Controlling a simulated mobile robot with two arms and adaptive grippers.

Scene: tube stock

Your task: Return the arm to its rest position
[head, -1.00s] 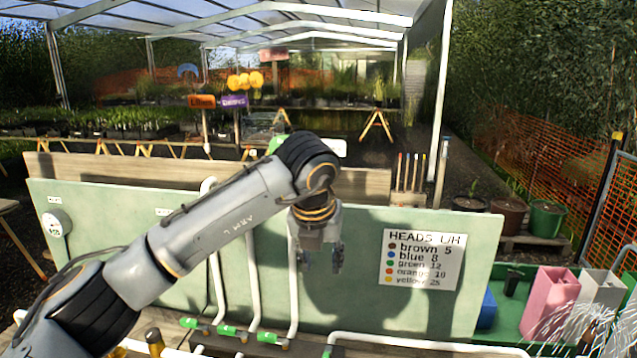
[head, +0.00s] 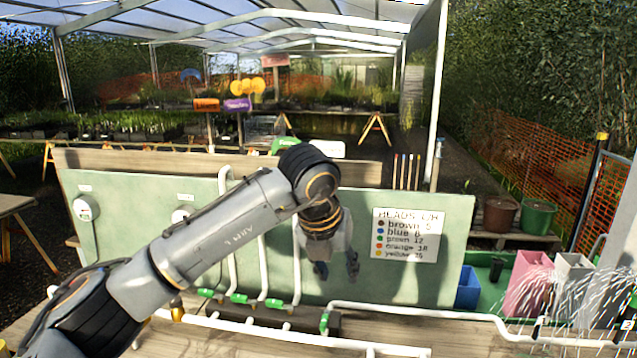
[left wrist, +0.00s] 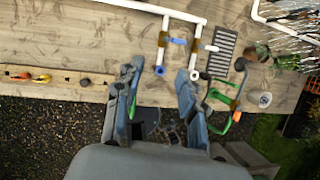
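My left arm reaches in from the lower left of the head view, bent at the elbow. Its gripper (head: 336,268) hangs down in front of the pale green board (head: 410,290), above the white pipes. In the left wrist view the two fingers of the left gripper (left wrist: 158,80) stand well apart with nothing between them, so it is open and empty. The wooden bench top (left wrist: 70,40) lies beyond the fingertips. My right gripper is in neither current view.
White pipes (head: 420,312) with green fittings (head: 275,303) run along the bench. A sign (head: 408,235) is on the board. A blue bin (head: 468,288), pink container (head: 527,284) and grey container (head: 572,285) stand at right near spraying water (head: 600,310).

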